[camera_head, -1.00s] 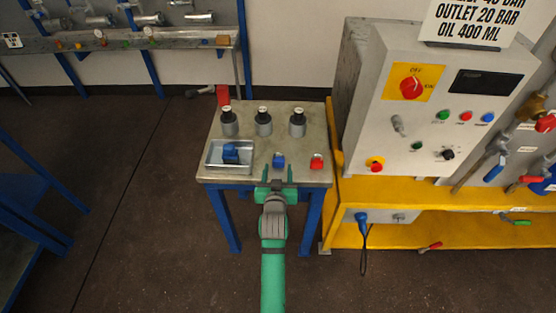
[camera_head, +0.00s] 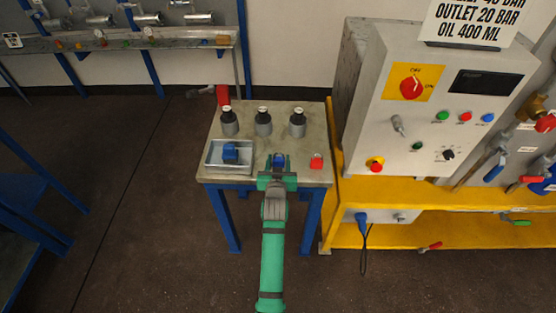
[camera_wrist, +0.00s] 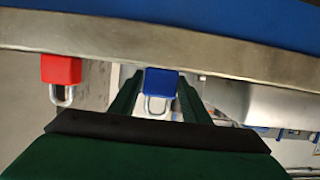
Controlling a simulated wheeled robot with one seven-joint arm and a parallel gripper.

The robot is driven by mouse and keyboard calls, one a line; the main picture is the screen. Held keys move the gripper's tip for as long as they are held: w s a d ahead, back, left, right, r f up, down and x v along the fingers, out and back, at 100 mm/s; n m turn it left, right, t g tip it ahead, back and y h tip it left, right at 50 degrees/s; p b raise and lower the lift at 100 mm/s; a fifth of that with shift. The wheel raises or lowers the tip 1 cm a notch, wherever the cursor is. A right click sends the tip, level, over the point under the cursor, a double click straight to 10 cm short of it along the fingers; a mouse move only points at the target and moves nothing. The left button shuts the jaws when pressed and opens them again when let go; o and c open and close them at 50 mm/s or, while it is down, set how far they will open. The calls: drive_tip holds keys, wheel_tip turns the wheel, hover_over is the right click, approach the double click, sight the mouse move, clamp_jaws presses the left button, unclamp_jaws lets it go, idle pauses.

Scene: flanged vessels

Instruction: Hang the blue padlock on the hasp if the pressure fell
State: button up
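The blue padlock (camera_head: 279,159) is at the front of the small metal-topped table; it also shows in the wrist view (camera_wrist: 161,82) with its metal shackle visible. My gripper (camera_head: 278,164) is at the table's front edge. Its two fingers are apart, one on each side of the blue padlock, and no firm contact shows. A red padlock (camera_head: 316,162) sits to the right, outside the fingers, and shows at left in the wrist view (camera_wrist: 61,70). I cannot make out for certain which fitting is the hasp. The dark panel display (camera_head: 485,82) shows no readable pressure.
A grey tray (camera_head: 212,167) with a blue object (camera_head: 231,152) is left of the padlocks. Several dark-topped cylinders, one being this canister (camera_head: 263,123), stand behind. The control cabinet (camera_head: 440,100) on a yellow stand (camera_head: 400,235) closes off the right. Floor on the left is open.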

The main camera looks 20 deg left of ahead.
drive_tip(key=c, duration=0.6)
drive_tip(key=shift+r, duration=3.05)
